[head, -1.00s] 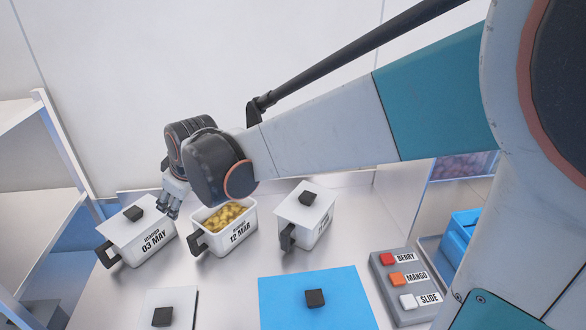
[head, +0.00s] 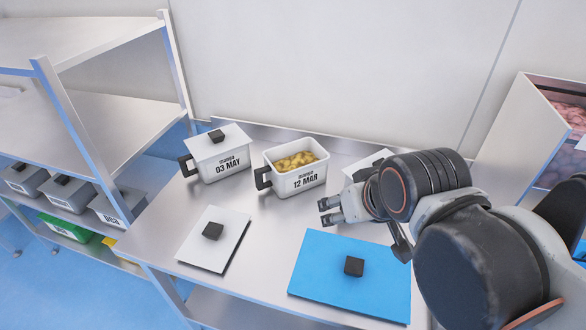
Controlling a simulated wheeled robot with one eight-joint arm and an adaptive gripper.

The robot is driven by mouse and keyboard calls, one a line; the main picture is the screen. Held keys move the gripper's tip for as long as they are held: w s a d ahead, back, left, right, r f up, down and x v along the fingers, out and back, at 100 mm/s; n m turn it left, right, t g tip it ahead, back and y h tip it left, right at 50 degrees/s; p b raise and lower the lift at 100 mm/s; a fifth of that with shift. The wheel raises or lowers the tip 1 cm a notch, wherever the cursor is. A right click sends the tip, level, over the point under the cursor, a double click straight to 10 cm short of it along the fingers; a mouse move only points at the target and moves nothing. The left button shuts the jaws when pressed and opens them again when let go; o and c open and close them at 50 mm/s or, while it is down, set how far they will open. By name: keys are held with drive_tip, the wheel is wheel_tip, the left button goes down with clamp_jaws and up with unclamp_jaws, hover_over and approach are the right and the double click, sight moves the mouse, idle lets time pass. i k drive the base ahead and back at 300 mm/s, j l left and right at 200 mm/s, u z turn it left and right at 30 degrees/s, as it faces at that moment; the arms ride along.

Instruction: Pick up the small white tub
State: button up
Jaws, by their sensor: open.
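Three white tubs stand in a row on the steel table. The left tub (head: 222,171) is marked 03 MAY and has a white lid with a black knob. The middle tub (head: 300,182), marked 12 MAR, is open and holds yellow pieces. The right tub (head: 366,162) is mostly hidden behind my gripper; only part of its white top shows. Which one is the small tub I cannot tell. My gripper (head: 325,211) is open and empty, its fingers pointing left, in front of and right of the middle tub, apart from it.
A white lid (head: 230,225) with a black knob lies on the table in front. A blue sheet (head: 320,255) with a black knob lies to its right. A metal shelf (head: 110,125) with grey and green containers stands at the left. A bin (head: 560,105) of pinkish contents is at the right.

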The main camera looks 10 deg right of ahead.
sight(291, 168)
drive_tip(key=i+j+z, duration=0.3)
drive_tip(key=j, duration=0.15)
drive_tip(key=j+z, duration=0.3)
drive_tip(key=i+j+z, duration=0.1)
drive_tip(key=j+z, duration=0.25)
drive_tip(key=j, duration=0.25)
